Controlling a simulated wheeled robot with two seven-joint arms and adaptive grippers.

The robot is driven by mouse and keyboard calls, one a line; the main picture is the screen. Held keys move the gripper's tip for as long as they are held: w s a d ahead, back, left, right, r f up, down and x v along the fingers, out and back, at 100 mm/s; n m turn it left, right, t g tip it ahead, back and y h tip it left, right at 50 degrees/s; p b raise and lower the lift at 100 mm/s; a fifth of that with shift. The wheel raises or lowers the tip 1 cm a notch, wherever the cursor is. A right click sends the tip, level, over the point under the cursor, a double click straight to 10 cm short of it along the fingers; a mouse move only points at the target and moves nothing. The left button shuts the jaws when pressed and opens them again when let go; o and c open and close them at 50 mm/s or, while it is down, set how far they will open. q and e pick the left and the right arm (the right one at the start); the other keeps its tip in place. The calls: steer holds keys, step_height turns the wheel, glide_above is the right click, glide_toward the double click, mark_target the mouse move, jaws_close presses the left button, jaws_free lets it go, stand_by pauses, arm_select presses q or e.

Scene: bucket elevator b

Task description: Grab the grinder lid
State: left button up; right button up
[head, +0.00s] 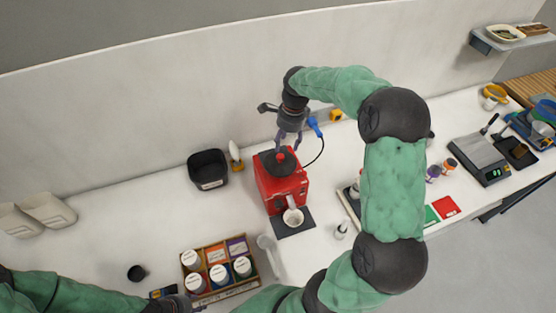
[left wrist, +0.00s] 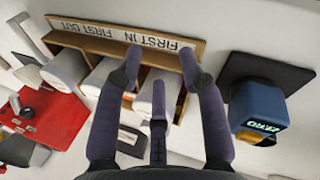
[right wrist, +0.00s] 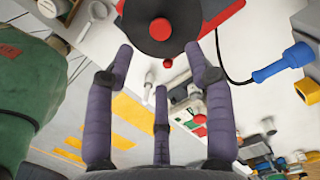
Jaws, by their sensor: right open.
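The red grinder (head: 283,192) stands on the counter near the wall, and its round black grinder lid (head: 266,162) with a red knob (head: 281,155) sits on top. My right gripper (head: 289,142) is open and empty just above the lid. In the right wrist view the lid (right wrist: 140,35) lies just beyond the spread fingertips (right wrist: 159,50), apart from them as far as I can tell. My left gripper (left wrist: 158,72) is open and empty over the wooden rack of jars (left wrist: 100,42); in the head view it is mostly cut off at the bottom edge.
A white cup (head: 293,217) stands on a dark mat in front of the grinder. A blue plug (head: 315,127) with a black cable is right of my right gripper. A black bin (head: 208,169) is to the left. The jar rack (head: 252,289) is in front. The left counter is mostly clear.

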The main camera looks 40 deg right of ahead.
mark_target(280, 156)
arm_select(q)
steer(key=shift+r, duration=0.2)
arm_select(e)
step_height(280, 156, down, 3)
steer(key=shift+w+a, duration=0.15)
arm_select(q)
steer(key=shift+w+r+p, duration=0.1)
steer(key=shift+r+p, duration=0.5)
steer(key=shift+p, duration=0.15)
arm_select(e)
steer(key=f, duration=0.2)
steer(key=w+a+f, duration=0.1)
steer(key=f, duration=0.1)
steer(key=shift+f, duration=0.65)
jaws_close()
